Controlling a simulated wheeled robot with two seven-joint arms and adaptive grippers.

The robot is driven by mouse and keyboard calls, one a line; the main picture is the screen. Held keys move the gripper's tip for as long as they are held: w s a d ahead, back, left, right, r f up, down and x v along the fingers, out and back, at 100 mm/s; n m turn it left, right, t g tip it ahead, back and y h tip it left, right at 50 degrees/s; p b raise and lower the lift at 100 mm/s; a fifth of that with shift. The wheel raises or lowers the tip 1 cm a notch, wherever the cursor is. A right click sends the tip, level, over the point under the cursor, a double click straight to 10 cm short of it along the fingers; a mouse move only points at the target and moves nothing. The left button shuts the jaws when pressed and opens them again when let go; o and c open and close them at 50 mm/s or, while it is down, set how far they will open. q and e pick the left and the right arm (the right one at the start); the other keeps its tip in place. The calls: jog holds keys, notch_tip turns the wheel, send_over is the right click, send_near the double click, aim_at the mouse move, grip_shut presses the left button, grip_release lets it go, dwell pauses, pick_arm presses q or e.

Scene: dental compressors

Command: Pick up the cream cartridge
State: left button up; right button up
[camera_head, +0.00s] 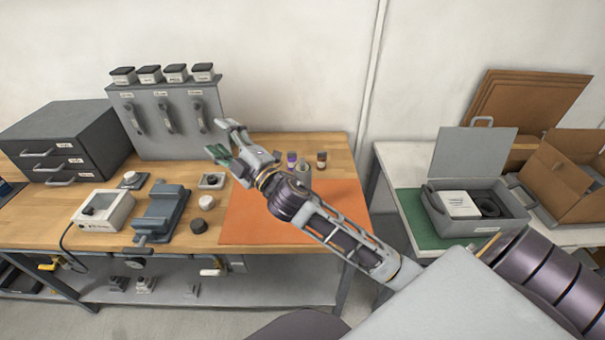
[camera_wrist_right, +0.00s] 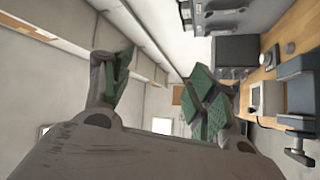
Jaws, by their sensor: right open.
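A small cream round piece (camera_head: 207,202), which looks like the cream cartridge, sits on the wooden workbench (camera_head: 60,222) just left of the orange mat. A dark round piece with a pale side (camera_head: 198,226) lies just in front of it. My right gripper (camera_head: 224,141) is open and empty, raised above the back of the bench, apart from the cream piece. Its green-padded fingers also show spread in the right wrist view (camera_wrist_right: 165,88), with nothing between them. My left gripper is not in view.
A grey vise-like fixture (camera_head: 163,207) and a white box device (camera_head: 102,212) stand left of the cream piece. A small square tray (camera_head: 201,184) is behind it.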

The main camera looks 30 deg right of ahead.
jog(key=s+a+r+n+g+y, duration=0.4)
jog(key=n+g+y, duration=0.3)
jog(key=n, duration=0.5)
jog(key=s+a+r+n+g+y, duration=0.1)
jog(key=a+r+n+g+y, duration=0.2)
jog(key=a+n+g+y, duration=0.65)
jog(key=d+f+n+g+h, duration=0.1)
jog(key=d+f+n+h, duration=0.3)
jog(key=d+n+h, duration=0.3)
jog(key=d+f+n+g+h, duration=0.2)
jog(key=d+f+n+h, duration=0.2)
jog(key=d+h, duration=0.4)
jog(key=d+r+h, duration=0.3)
jog(key=d+h, duration=0.3)
jog(key=d, duration=1.4)
jog(key=shift+d+m, duration=0.35)
jog(key=shift+f, duration=0.1)
jog(key=shift+w+a+f+p, duration=0.1)
jog(key=shift+a+f, duration=0.1)
jog(key=shift+f, duration=1.2)
jog(key=shift+w+a+f+p, duration=0.1)
jog(key=shift+a+f, duration=0.1)
jog(key=shift+f, duration=1.15)
jog(key=shift+w+a+f+p, duration=0.1)
jog(key=shift+a+f, duration=0.1)
jog(key=shift+f, duration=1.2)
jog(key=shift+s, duration=0.1)
